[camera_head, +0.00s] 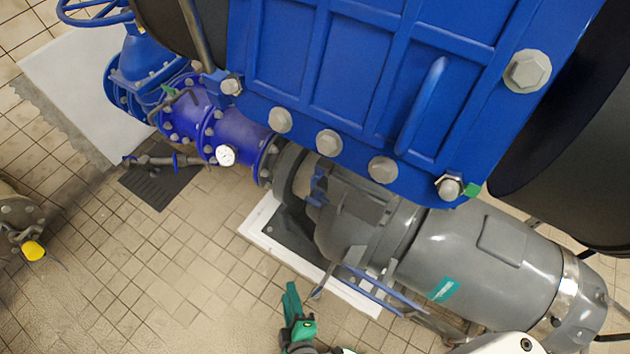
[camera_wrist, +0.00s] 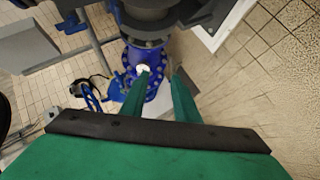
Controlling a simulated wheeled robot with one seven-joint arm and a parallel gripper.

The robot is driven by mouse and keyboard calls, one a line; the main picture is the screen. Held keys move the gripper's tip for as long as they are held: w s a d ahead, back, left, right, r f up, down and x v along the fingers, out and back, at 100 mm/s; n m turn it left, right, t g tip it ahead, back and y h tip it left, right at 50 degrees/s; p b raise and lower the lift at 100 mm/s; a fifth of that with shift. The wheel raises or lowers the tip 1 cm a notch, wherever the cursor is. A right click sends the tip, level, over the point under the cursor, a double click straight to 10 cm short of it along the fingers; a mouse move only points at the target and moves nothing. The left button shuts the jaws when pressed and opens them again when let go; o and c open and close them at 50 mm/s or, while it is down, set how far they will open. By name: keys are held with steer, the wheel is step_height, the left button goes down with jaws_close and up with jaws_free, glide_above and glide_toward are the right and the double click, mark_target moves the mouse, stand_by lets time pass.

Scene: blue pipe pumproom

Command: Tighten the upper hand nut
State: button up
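A large blue ribbed cover (camera_head: 345,65) fills the top of the head view, with several large grey hex nuts along its edge. The highest visible nut (camera_head: 527,70) is at the cover's right side. Another nut (camera_head: 449,187) sits at its lower right corner. I cannot tell which part is the upper hand nut. My green gripper (camera_head: 291,294) is low in the head view, over the tiled floor, apart from the cover. In the wrist view my gripper (camera_wrist: 162,76) has its two fingers apart, with nothing held between them. No cover nut is recognizable in the wrist view.
A grey motor (camera_head: 490,260) lies below the cover at right, with a blue bracket (camera_head: 385,292) near my gripper. A blue pipe with a white gauge (camera_head: 226,155) runs left. A yellow-capped fitting (camera_head: 33,250) is far left. Tiled floor (camera_head: 170,290) is clear at lower left.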

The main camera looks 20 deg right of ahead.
steer(key=w+d+f+n+h, duration=0.2)
steer(key=w+f+n, duration=0.1)
steer(key=w+n, duration=0.25)
steer(key=n+g+h, duration=0.1)
steer(key=n+h, duration=0.7)
steer(key=h, duration=0.3)
glide_toward(311, 184)
steer(key=x, duration=1.1)
steer(key=shift+s, duration=0.1)
jaws_close()
